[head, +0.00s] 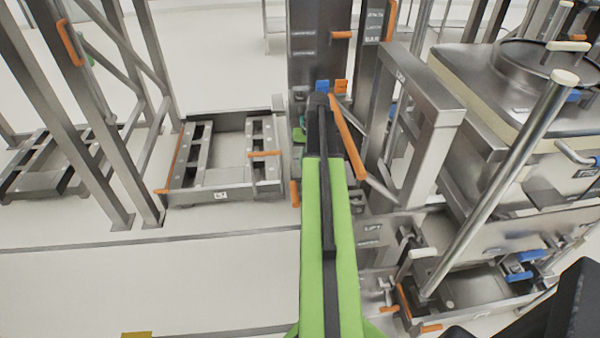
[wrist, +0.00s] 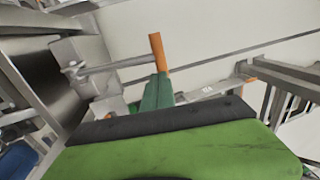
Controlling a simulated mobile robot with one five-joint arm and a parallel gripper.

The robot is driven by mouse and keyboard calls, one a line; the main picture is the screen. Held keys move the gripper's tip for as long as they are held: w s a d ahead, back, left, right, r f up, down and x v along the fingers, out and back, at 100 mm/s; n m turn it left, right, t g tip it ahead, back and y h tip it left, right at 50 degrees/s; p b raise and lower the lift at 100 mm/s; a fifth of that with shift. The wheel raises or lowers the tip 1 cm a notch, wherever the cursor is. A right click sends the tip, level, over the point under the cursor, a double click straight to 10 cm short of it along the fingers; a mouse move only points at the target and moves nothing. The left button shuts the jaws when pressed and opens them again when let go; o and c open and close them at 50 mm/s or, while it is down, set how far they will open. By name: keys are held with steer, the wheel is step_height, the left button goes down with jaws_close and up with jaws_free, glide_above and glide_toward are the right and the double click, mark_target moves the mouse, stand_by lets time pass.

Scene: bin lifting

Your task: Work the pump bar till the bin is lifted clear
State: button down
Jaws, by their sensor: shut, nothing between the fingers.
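The bin (head: 570,120) is a big steel box with a round lid at the right of the head view. In front of it a long silver bar with a cream knob, which looks like the pump bar (head: 500,175), leans up to the right from a low base. My gripper (head: 319,102) is at the far end of my green arm, well left of the bar and apart from it. It is shut and empty, near a dark column. In the wrist view, my green and black arm end fills the bottom, and neither the bin nor the bar can be made out for sure.
A steel frame (head: 437,108) stands between my arm and the bin. An orange handle (head: 347,137) is close beside my arm; an orange-tipped handle (wrist: 158,52) shows in the wrist view. A low steel platform (head: 212,196) lies left.

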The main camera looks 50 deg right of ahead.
mark_target(295, 191)
steer(key=f+b, duration=0.4)
steer(key=w+a+f+b, duration=0.1)
steer(key=f+b, duration=0.3)
steer(key=a+f+b, duration=0.1)
steer(key=f+b, duration=0.3)
steer(key=f, duration=0.1)
steer(key=shift+w+f, duration=0.1)
steer(key=shift+w, duration=0.2)
steer(key=shift+d, duration=0.15)
